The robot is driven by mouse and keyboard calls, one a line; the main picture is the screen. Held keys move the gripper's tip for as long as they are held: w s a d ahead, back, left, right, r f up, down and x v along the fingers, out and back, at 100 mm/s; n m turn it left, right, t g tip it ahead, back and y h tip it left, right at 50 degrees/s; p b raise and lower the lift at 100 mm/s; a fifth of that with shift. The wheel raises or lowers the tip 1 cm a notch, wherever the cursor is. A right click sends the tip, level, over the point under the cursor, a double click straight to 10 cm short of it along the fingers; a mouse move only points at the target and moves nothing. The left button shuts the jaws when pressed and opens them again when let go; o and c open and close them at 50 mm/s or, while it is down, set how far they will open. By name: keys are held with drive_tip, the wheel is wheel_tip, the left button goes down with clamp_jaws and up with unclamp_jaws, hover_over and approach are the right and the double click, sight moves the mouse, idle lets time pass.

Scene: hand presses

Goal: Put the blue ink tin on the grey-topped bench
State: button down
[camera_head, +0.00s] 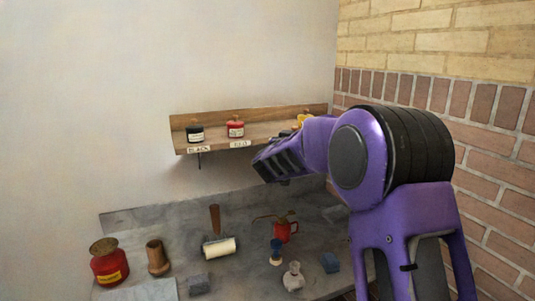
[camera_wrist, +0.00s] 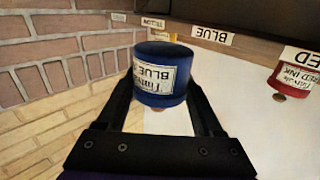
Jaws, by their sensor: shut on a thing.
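The blue ink tin (camera_wrist: 160,75) is between the two black fingers of my gripper (camera_wrist: 164,88), which is shut on it. Its white label reads BLUE and appears upside down in the wrist view. In the head view my purple arm reaches in front of the wall shelf's right part, and the tin is hidden there. The grey-topped bench (camera_head: 180,224) is below the shelf, with my arm above its right side.
The wall shelf (camera_head: 215,137) carries a black tin (camera_head: 194,132), a red tin (camera_head: 235,128) and a partly hidden yellow one (camera_head: 305,118).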

drive_tip(key=shift+s+d+f+n+t+y, duration=0.15)
drive_tip(key=shift+s+d+f+n+y, duration=0.7)
drive_tip(key=shift+s+f, duration=3.55)
drive_tip(key=shift+s+d+f+n+t+y, duration=0.3)
drive_tip(key=shift+s+d+f+y, duration=0.8)
drive_tip(key=shift+s+f, duration=3.3)
drive_tip(key=shift+s+d+f+n+t+y, duration=0.1)
drive_tip(key=shift+s+d+f+n+y, duration=1.4)
drive_tip(key=shift+f, duration=5.2)
